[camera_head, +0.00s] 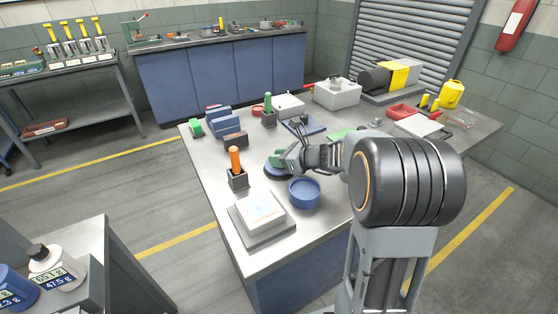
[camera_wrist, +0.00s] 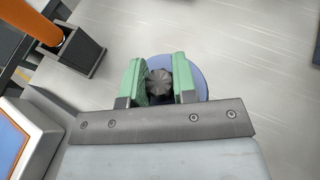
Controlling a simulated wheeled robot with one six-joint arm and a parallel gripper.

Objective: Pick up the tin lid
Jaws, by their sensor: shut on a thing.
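The tin lid (camera_head: 274,170) is a round blue disc with a dark ribbed knob, near the middle of the table (camera_head: 222,165). My gripper (camera_head: 282,157) is over it, its green-padded fingers partly hiding it. In the wrist view my gripper (camera_wrist: 160,82) is shut on the knob, one green pad on each side, and the lid's blue rim (camera_wrist: 202,78) shows around and below them. Whether the lid touches the table I cannot tell. A round, open blue tin (camera_head: 304,194) stands just in front of the lid, to its right.
An orange-handled tool stands in a dark holder (camera_head: 238,180) left of the lid. A white-topped device (camera_head: 263,211) sits at the near edge. Behind are a green-handled tool in a holder (camera_head: 268,115), blue blocks (camera_head: 220,120) and a dark blue plate (camera_head: 304,126).

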